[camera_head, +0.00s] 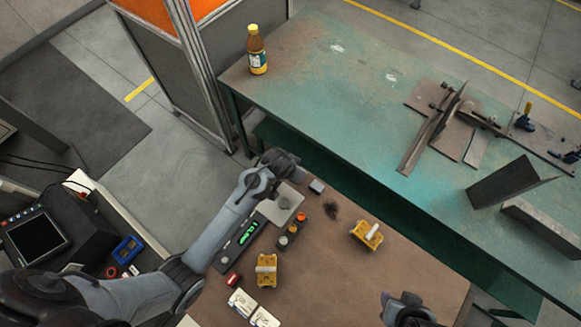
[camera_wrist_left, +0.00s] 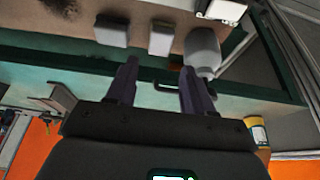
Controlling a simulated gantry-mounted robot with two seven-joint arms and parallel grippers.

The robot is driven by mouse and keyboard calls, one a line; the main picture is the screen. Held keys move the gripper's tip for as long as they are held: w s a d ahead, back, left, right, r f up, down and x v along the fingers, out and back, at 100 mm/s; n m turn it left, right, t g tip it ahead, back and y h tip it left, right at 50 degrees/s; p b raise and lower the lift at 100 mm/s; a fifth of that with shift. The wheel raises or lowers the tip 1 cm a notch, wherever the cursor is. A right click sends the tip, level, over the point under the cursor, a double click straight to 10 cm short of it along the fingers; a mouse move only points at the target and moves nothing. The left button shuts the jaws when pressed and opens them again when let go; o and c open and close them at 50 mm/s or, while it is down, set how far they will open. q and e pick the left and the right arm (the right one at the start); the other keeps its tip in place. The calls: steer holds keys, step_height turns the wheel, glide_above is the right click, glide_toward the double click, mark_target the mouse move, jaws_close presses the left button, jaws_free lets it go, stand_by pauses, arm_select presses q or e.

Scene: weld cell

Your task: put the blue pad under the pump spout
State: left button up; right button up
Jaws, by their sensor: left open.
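I cannot make out a blue pad for certain in either view. A blue device (camera_head: 125,250) lies at the left beside the dark console. I cannot clearly identify the pump spout. A pale rounded object (camera_wrist_left: 204,48) is beyond one fingertip in the left wrist view; it may be a bottle, but its top is not clear. My left gripper (camera_head: 284,160) is at the brown table's far edge. In the left wrist view its fingers (camera_wrist_left: 157,78) are apart with nothing between them. My right gripper (camera_head: 405,308) is at the bottom edge, its fingers unclear.
The brown table (camera_head: 400,275) holds two yellow fixtures (camera_head: 267,272) (camera_head: 367,238), a button box (camera_head: 292,232), a green-display unit (camera_head: 248,232), a grey plate (camera_head: 286,203) and white cards (camera_head: 243,302). The green bench (camera_head: 330,80) behind bears a yellow bottle (camera_head: 257,52) and metal parts.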

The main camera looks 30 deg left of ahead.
arm_select(q)
steer(key=s+a+r, duration=0.2)
steer(key=s+r, duration=0.3)
steer(key=s, duration=0.7)
steer(key=s+a+r, duration=0.2)
steer(key=s+r, duration=0.4)
steer(key=s, duration=0.6)
steer(key=shift+a+r+g+y, duration=0.2)
steer(key=shift+a+g+y, duration=0.1)
steer(key=shift+g, duration=0.1)
